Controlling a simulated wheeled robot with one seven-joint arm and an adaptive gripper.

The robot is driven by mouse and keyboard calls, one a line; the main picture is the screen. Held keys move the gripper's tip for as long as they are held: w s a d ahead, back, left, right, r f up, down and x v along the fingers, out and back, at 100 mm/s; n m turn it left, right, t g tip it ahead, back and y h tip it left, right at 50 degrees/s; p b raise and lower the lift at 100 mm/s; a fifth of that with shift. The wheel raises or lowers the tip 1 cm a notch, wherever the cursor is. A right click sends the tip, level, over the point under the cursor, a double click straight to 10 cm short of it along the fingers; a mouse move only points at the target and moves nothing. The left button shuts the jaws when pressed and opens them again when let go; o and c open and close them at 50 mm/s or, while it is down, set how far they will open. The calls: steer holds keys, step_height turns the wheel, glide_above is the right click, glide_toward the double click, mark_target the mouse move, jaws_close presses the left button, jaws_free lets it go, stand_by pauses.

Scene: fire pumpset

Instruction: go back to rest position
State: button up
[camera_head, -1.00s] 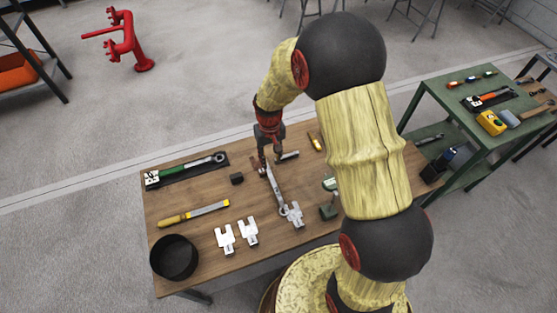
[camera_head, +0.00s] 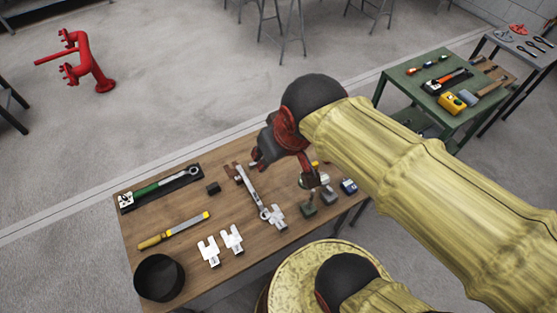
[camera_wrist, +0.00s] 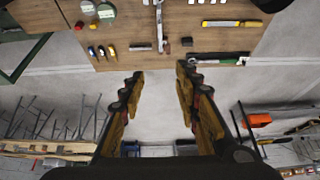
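My gripper (camera_wrist: 157,92) is open and empty, with its two fingers spread wide in the wrist view and only floor and far-off table between them. In the head view my arm is folded toward the right, with the gripper raised over the far right part of the wooden table. The long silver wrench (camera_head: 252,191) lies on the table, below and left of the gripper. It also shows in the wrist view (camera_wrist: 160,27), beyond the fingers. My arm hides part of the table's right side.
A green tool table (camera_head: 407,95) stands at right. A red pipe fixture (camera_head: 90,65) stands far left.

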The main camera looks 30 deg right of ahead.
steer(key=shift+s+r, duration=0.2)
steer(key=shift+s, duration=0.55)
steer(key=shift+s+r, duration=0.15)
steer(key=shift+s, duration=0.55)
